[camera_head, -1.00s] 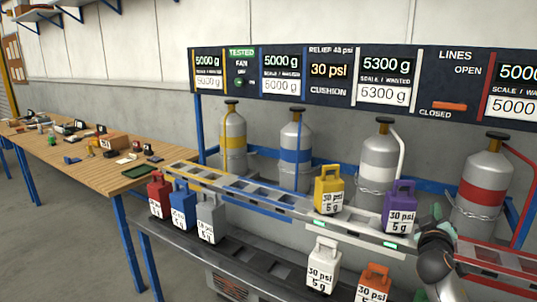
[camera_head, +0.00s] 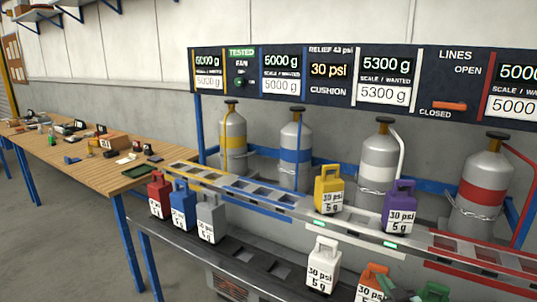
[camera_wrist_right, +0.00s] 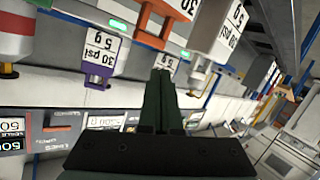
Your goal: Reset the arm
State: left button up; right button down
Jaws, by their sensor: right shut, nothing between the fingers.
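My right gripper (camera_head: 386,285) shows only as dark green fingertips at the bottom edge of the head view, by the orange weight (camera_head: 371,282). In the right wrist view the gripper (camera_wrist_right: 163,75) is shut, its two fingers together with nothing between them. That view is turned over and shows the purple weight (camera_wrist_right: 104,52), the orange weight (camera_wrist_right: 166,22) and the white weight (camera_wrist_right: 217,30) beyond the fingers. Most of my right arm is outside the head view. My left gripper is not in view.
The yellow weight (camera_head: 328,190) and purple weight (camera_head: 399,208) stand on the upper rail. Red (camera_head: 160,195), blue (camera_head: 183,207) and grey (camera_head: 211,219) weights stand at left. Gas cylinders (camera_head: 378,165) line the wall under the display board (camera_head: 433,60). A wooden workbench (camera_head: 75,165) is at left.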

jog(key=s+a+f+g+y, duration=0.15)
jog(key=s+a+f, duration=0.25)
jog(key=s+f, duration=0.4)
jog(key=s+a+f+g, duration=0.2)
jog(key=s+a+f, duration=0.2)
jog(key=s+f, duration=0.4)
jog(key=s+a+f+g, duration=0.1)
jog(key=s+a, duration=0.1)
jog(key=s, duration=0.7)
jog(key=s+a+f+m+g+y, duration=0.1)
jog(key=s+a+f, duration=0.1)
jog(key=s, duration=0.6)
jog(key=shift+s+a, duration=0.35)
jog(key=shift+a, duration=0.2)
jog(key=shift+f, duration=0.1)
